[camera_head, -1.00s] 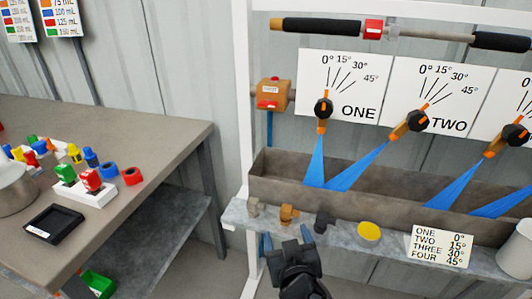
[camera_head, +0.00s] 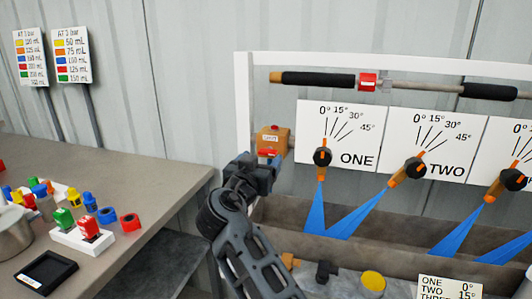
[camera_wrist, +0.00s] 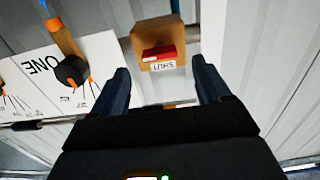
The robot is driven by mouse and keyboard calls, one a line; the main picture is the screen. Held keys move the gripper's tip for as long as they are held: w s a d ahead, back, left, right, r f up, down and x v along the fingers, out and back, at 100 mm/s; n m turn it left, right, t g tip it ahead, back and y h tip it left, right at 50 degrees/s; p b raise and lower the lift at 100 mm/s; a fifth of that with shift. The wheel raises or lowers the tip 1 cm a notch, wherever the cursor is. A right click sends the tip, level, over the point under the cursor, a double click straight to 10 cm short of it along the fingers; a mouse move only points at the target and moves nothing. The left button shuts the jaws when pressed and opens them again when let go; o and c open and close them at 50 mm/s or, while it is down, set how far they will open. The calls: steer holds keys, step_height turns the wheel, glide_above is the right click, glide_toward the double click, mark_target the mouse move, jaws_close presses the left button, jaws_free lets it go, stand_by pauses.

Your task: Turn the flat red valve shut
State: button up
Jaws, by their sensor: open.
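An orange box (camera_head: 274,138) with a flat red valve piece on its front is mounted at the left of the rig. My gripper (camera_head: 258,163) is raised in front of it and partly hides its lower part. In the wrist view the box appears upside down, with the flat red valve piece (camera_wrist: 158,52) across its face and a white label reading SHUT (camera_wrist: 162,66). The open fingers (camera_wrist: 160,78) stand to either side of the box in that picture, with nothing between them. I see no clear contact.
The ONE dial (camera_head: 322,157) is right of the box, with its blue jet falling into a trough (camera_head: 370,215). A bar above carries a red block (camera_head: 370,82). The left workbench (camera_head: 150,180) holds coloured parts. A white frame post (camera_head: 242,105) stands close to my gripper.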

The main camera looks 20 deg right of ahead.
mark_target(266, 153)
steer(key=shift+p+x, duration=0.3)
steer(key=shift+x, duration=2.05)
steer(key=c, duration=1)
